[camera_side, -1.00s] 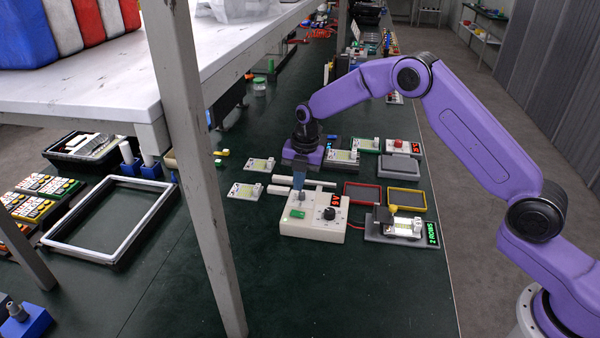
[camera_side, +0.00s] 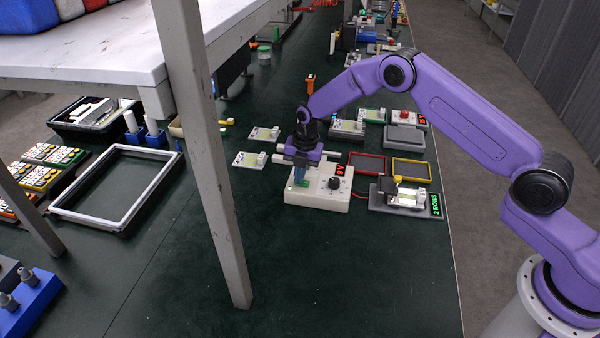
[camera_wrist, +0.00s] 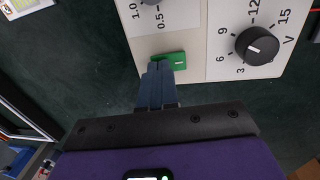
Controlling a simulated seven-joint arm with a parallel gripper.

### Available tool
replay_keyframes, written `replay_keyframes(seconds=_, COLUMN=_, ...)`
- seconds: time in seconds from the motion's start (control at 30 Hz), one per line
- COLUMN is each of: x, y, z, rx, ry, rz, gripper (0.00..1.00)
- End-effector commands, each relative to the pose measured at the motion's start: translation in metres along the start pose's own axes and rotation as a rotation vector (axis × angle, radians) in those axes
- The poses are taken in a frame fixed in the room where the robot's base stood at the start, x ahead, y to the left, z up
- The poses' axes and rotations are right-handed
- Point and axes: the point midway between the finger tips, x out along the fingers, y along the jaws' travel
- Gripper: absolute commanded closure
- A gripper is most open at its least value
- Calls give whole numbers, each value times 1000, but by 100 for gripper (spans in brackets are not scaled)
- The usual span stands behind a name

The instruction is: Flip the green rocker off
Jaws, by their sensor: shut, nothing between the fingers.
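The green rocker (camera_wrist: 177,60) is set in the top of a white control box (camera_wrist: 207,50), beside a black knob (camera_wrist: 257,46) with a volt scale. In the side view the box (camera_side: 318,199) stands on the dark green bench, and the rocker is largely hidden behind my fingers. My gripper (camera_wrist: 158,68) is shut and empty. Its blue-grey fingertips are at the rocker's near left part in the wrist view; I cannot tell whether they touch it. In the side view my gripper (camera_side: 300,183) points down onto the box's left part.
Red (camera_side: 367,164) and yellow (camera_side: 411,170) trays lie behind. A table leg (camera_side: 200,150) stands in the left foreground. The bench in front of the box is clear.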

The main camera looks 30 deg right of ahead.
Motion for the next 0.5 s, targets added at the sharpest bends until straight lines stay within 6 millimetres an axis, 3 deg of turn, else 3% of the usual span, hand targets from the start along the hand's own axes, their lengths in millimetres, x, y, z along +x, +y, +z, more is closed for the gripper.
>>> replay_keyframes(seconds=0.5, x=5, y=-4, z=0, rx=1, ry=2, rz=-5, gripper=100)
